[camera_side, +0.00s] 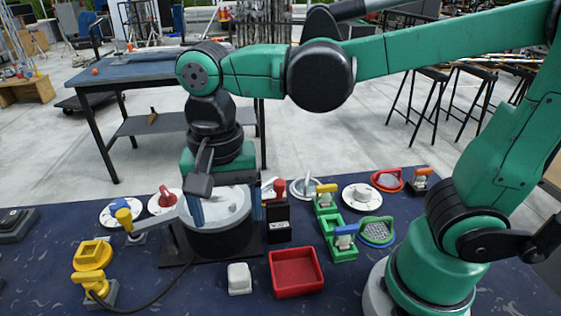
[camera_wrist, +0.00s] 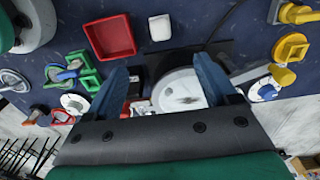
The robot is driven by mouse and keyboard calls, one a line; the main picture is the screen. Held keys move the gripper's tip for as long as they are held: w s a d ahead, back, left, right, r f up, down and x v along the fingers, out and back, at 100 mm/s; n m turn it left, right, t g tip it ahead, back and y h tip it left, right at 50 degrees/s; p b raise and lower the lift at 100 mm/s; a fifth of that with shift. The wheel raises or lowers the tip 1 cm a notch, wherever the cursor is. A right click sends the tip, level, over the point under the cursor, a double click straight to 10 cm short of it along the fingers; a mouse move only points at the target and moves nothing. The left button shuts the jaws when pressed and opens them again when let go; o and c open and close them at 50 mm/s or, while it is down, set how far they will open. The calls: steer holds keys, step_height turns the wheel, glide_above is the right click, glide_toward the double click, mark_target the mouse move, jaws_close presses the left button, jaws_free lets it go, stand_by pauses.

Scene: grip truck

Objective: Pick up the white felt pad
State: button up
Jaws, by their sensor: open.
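A small white block with rounded edges (camera_side: 239,278), which looks like the white felt pad, lies on the dark blue tabletop, left of the red tray. It also shows near the top middle of the wrist view (camera_wrist: 160,27). My gripper (camera_side: 226,208) points down over the round grey drum with a pale top (camera_side: 215,243), behind the white block. In the wrist view, the blue fingers of my gripper (camera_wrist: 160,70) are spread wide with nothing held between them. The white block is beyond the fingertips, apart from them and in clear view.
The empty red tray (camera_side: 296,272) stands close right of the white block. Green-framed tools (camera_side: 340,242) stand farther right. Yellow-handled pieces (camera_side: 92,255) and a dark cable are on the left. Several round white discs with handles are behind. The tabletop in front of the drum has some bare room.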

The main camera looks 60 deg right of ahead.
mark_target(238, 270)
step_height(238, 270, down, 14)
stand_by(0.6)
jaws_close()
